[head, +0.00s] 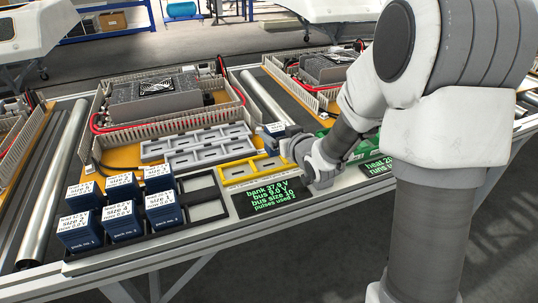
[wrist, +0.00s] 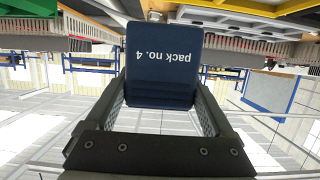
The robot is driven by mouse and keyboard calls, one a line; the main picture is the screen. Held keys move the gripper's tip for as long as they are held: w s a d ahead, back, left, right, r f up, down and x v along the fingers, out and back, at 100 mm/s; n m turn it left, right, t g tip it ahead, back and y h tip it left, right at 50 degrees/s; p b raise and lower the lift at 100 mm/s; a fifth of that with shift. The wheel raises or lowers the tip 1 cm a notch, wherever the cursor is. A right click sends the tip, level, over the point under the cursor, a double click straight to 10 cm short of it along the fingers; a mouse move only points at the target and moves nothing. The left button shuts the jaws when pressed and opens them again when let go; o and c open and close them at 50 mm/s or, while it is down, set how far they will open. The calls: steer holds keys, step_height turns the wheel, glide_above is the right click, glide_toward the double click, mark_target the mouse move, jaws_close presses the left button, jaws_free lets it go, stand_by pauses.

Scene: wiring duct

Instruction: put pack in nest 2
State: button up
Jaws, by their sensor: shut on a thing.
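My gripper (wrist: 160,100) is shut on a dark blue pack (wrist: 165,60) lettered "pack no. 4", which appears upside down in the wrist view. In the head view the held pack (head: 273,129) shows its pale top just left of my wrist, beyond the yellow frame (head: 252,170). My fingers are mostly hidden there. A grey tray of shallow compartments (head: 196,149) lies left of the held pack. I cannot read which compartment is nest 2. Whether the pack touches anything below is hidden.
A black rack (head: 196,204) at the front left holds several blue packs (head: 120,219) and has empty places on its right. A display (head: 272,200) reads bank 37.0 V, bus 0.0 V, bus size 10. Behind stand a finned grey unit (head: 155,97), slotted ducts and a red cable.

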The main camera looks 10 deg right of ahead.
mark_target(269, 148)
steer(key=a+f, duration=0.1)
steer(key=w+a, duration=0.1)
steer(key=shift+w+a+f, duration=0.1)
steer(key=shift+a+f, duration=0.2)
steer(key=shift+f, duration=0.05)
steer(key=shift+f+b, duration=0.95)
steer(key=shift+f, duration=0.95)
steer(key=shift+f, duration=0.2)
steer(key=o, duration=1.5)
steer(key=shift+o, duration=0.2)
